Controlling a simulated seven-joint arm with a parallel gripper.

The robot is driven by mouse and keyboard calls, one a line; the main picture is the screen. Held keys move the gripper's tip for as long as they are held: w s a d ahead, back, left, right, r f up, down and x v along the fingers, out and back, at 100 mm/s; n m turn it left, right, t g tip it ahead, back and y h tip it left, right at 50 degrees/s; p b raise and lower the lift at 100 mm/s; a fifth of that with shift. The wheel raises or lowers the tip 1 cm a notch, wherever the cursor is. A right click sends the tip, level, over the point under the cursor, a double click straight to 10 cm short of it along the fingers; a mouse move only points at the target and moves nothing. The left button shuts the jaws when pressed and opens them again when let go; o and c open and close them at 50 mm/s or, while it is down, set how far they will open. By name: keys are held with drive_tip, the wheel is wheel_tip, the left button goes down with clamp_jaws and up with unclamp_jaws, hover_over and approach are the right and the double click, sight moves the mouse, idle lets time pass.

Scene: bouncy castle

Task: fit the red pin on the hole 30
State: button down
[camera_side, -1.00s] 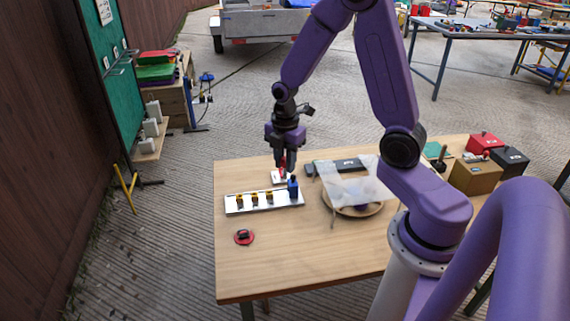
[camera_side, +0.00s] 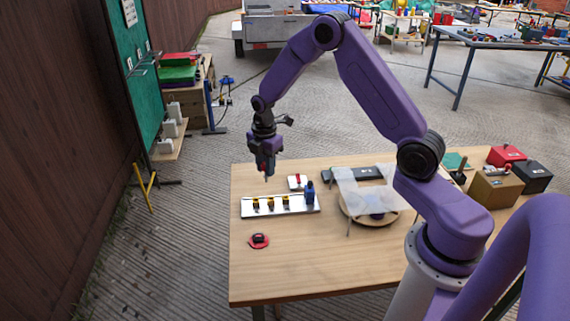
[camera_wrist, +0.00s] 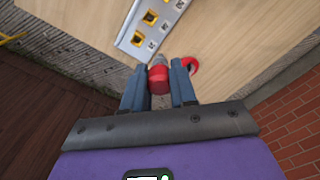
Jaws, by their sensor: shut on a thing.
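My gripper (camera_side: 265,172) is shut on the red pin (camera_wrist: 158,79), which sticks out between the fingertips in the wrist view. In the side view my gripper is in the air above the far left part of the white hole strip (camera_side: 280,212), and the pin is mostly hidden by the fingers. The strip also shows in the wrist view (camera_wrist: 133,29), ahead of the pin and apart from it. It has a row of yellow and black holes (camera_wrist: 150,18). Their number labels are too small to read. A blue part (camera_side: 310,194) stands upright at the strip's right end.
A red round piece (camera_side: 259,241) lies in front of the strip. A small white block with red on it (camera_side: 297,182) sits behind.

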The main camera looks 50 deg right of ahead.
drive_tip(key=w+f, duration=0.4)
drive_tip(key=f, duration=0.4)
drive_tip(key=shift+w+a+f, duration=0.2)
drive_tip(key=shift+w, duration=0.2)
drive_tip(key=shift+f, duration=1.7)
idle(4.6)
drive_tip(key=c, duration=0.8)
unclamp_jaws()
